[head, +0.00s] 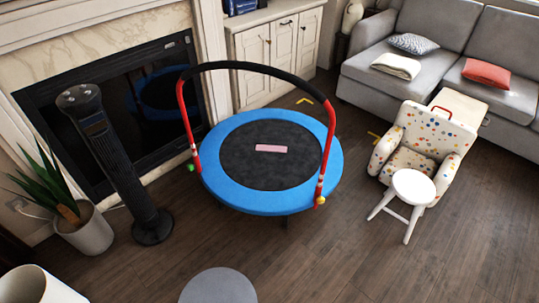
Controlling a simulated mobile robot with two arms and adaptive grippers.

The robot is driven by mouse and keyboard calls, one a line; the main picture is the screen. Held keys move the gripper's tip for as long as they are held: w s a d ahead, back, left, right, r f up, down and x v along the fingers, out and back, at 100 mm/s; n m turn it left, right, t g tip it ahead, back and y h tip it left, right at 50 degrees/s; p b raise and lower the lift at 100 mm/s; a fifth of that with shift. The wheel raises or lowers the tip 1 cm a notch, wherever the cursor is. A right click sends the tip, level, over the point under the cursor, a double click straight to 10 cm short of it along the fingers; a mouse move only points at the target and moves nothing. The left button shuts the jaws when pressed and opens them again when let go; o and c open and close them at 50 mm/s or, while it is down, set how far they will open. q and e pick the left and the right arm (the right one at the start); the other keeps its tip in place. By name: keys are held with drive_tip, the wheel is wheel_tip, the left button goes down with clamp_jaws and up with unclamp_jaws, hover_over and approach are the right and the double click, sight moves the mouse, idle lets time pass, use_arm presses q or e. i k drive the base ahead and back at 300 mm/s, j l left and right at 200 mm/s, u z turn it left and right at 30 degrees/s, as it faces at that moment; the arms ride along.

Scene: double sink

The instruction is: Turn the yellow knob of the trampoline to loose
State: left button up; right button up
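The trampoline (215,183) stands in the middle of the head view, with a blue padded rim and a dark mat. A red and black handlebar (253,67) arches over it. A small yellow knob (321,201) is at the foot of the handlebar's right post. A green knob (190,168) is at the foot of the left post. The knobs are too small to read their setting. A pink rectangle (270,148) lies on the mat. Neither gripper shows in the head view.
A black tower fan (115,165) and a potted plant (86,234) stand left, by the fireplace. A dotted armchair (426,140) and white stool (412,187) stand right. A round grey top (218,287) is at the bottom edge. Wooden floor (330,245) before the yellow knob is clear.

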sight(321, 200)
drive_tip(key=i+l, duration=0.1)
drive_tip(key=l, duration=0.25)
drive_tip(key=i+l, duration=0.1)
drive_tip(key=l, duration=0.25)
drive_tip(key=i+l, duration=0.15)
drive_tip(key=l, duration=0.25)
drive_tip(key=i+l, duration=0.1)
drive_tip(key=l, duration=0.25)
drive_tip(key=z, duration=0.05)
